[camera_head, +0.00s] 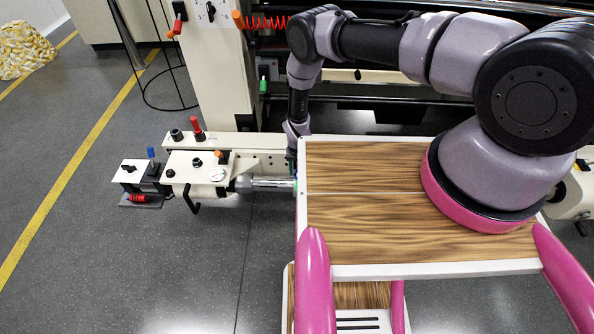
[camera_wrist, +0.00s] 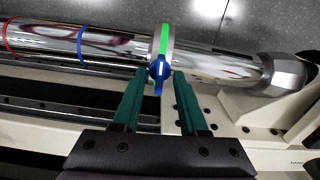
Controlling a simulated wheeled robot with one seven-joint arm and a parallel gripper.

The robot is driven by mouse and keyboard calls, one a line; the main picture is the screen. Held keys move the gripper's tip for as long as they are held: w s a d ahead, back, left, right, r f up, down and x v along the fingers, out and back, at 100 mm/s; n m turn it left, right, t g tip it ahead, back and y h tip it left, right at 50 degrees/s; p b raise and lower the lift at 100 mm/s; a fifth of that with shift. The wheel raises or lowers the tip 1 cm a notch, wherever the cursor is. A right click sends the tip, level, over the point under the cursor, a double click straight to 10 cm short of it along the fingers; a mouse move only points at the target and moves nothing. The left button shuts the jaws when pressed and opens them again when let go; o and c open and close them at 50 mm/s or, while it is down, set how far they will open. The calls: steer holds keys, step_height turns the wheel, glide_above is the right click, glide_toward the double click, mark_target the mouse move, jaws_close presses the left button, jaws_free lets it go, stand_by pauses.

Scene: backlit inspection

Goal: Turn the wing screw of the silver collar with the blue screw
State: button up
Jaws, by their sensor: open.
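In the wrist view, the silver collar (camera_wrist: 169,34) sits around a shiny metal shaft (camera_wrist: 118,43) and has a bright green mark. Its blue wing screw (camera_wrist: 159,70) faces my gripper; the wing stands roughly upright in the picture, with a pale line on it. My gripper (camera_wrist: 158,80) is open, its two teal fingers on either side of the screw's lower end, with gaps visible. Whether a fingertip touches the screw is unclear. In the head view, the shaft (camera_head: 268,184) shows left of my tabletop; the collar's screw cannot be made out and my gripper is mostly hidden.
A blue ring (camera_wrist: 81,45) and a red ring (camera_wrist: 9,37) mark the shaft on the left. A cream machine rail (camera_wrist: 232,126) with dark bolts runs below the shaft. A cream block with knobs (camera_head: 198,170) stands left of the shaft. Open floor lies in front.

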steer(key=shift+c, duration=0.3)
jaws_close()
